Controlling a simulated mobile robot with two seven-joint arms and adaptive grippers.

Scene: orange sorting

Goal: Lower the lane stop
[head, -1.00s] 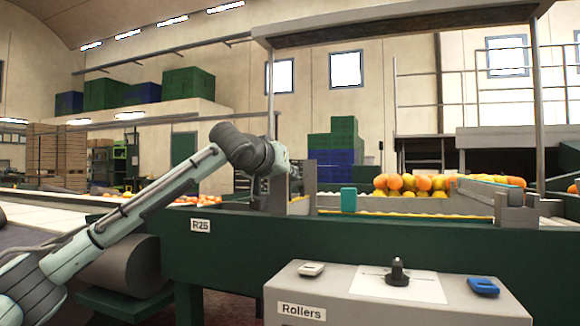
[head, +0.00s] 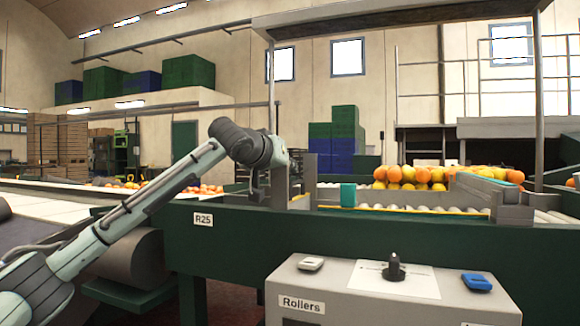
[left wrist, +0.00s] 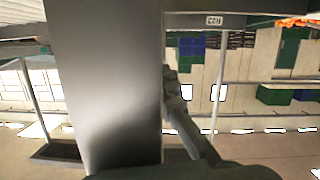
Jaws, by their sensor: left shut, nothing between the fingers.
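My left gripper (head: 258,188) points down at the left end of the roller lane (head: 420,208), beside a grey upright plate (head: 280,186). It is shut and holds nothing. In the left wrist view a broad grey plate (left wrist: 105,85) fills much of the picture, close to the gripper (left wrist: 172,88); I cannot tell whether they touch. A second grey upright (head: 310,178) stands just right of it in the head view. A teal block (head: 348,195) sits at the lane's near side. I cannot tell for sure which part is the lane stop. My right gripper is not in view.
Oranges and yellow fruit (head: 420,177) lie at the back of the lane. More oranges lie on the left belt (head: 60,205).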

